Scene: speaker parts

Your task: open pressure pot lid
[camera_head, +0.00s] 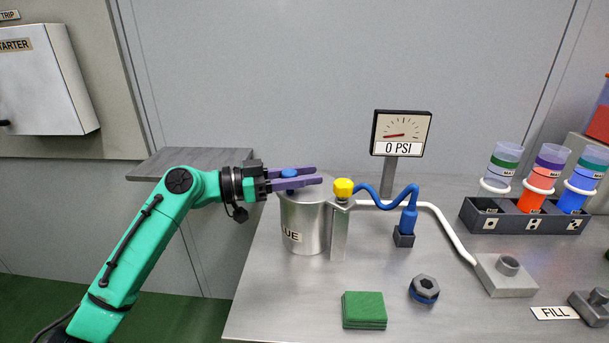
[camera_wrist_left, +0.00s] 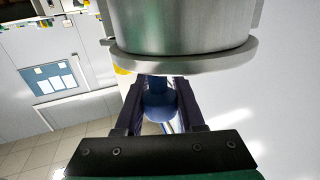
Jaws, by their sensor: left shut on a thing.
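The silver pressure pot (camera_head: 306,230) stands at the left side of the metal table, with a label ending in "LUE". Its lid shows in the wrist view (camera_wrist_left: 190,62) as a flat grey disc against the pot body (camera_wrist_left: 180,25), with no clear gap seen. My left gripper (camera_head: 293,179) comes in from the left over the pot. Its purple fingers are shut on the blue lid knob (camera_head: 290,172), which also shows between the fingers in the wrist view (camera_wrist_left: 160,102). The fingers hide part of the lid in the head view. My right gripper is not in view.
A yellow-topped post (camera_head: 343,188) stands against the pot's right side. A blue hose (camera_head: 385,198) and a gauge reading 0 PSI (camera_head: 401,134) are behind it. A green pad (camera_head: 364,310) and a hex nut (camera_head: 424,289) lie in front. A rack (camera_head: 515,220) holds coloured containers at right.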

